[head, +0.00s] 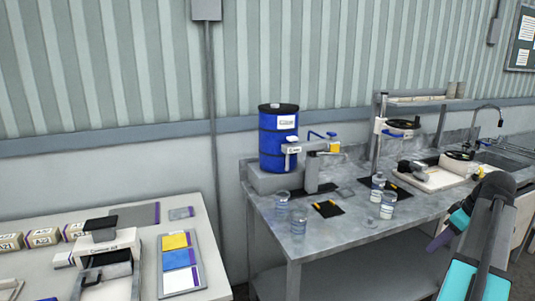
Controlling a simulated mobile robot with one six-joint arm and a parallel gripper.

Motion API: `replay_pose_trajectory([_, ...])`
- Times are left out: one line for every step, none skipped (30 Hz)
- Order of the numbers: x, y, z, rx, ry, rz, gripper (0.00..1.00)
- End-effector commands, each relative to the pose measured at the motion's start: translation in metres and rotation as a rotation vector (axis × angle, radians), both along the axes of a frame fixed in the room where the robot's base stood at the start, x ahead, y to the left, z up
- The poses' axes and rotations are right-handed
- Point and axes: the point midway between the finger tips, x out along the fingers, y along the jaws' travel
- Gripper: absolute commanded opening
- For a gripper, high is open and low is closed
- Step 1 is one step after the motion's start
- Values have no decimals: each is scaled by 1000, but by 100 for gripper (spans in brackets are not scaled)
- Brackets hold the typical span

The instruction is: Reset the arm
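My arm rises from the bottom right of the head view, with teal and dark grey links, and bends over at the top. Its far part slopes down to the left, past a teal section, to a small dark purple end. This end, which seems to be my gripper (438,243), appears in front of the metal bench's front edge. Its fingers are too small and dark to tell apart, and I see nothing held in it.
The metal bench (345,234) carries a blue drum (278,139), several clear cups, black mats and a white tray (440,178). At left, a pale table (206,234) holds a device (110,246) and a tray of coloured cards (180,291). A gap separates the tables.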

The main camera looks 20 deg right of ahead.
Motion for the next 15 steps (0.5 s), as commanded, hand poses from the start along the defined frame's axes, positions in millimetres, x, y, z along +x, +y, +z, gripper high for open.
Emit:
replay_pose_trajectory([8,5,-6,8,4,14,36])
replay_pose_trajectory([12,8,-8,11,5,22,36])
replay_pose_trajectory([19,13,-14,19,9,34,36])
replay_pose_trajectory([24,17,-18,24,12,43,36])
replay_pose_trajectory([29,21,-23,30,15,53,36])
replay_pose_trajectory([37,27,-29,40,19,69,36])
replay_pose_trajectory([44,33,-36,48,24,82,36])
replay_pose_trajectory([51,40,-43,57,29,96,36])
replay_pose_trajectory([60,49,-52,69,37,116,36])
replay_pose_trajectory([67,57,-60,79,43,131,36])
replay_pose_trajectory([74,65,-68,90,49,146,36])
replay_pose_trajectory([83,76,-79,102,59,167,36])
replay_pose_trajectory([89,84,-87,113,66,182,36])
replay_pose_trajectory([95,93,-95,123,73,197,36])
replay_pose_trajectory([102,105,-106,136,85,217,36])
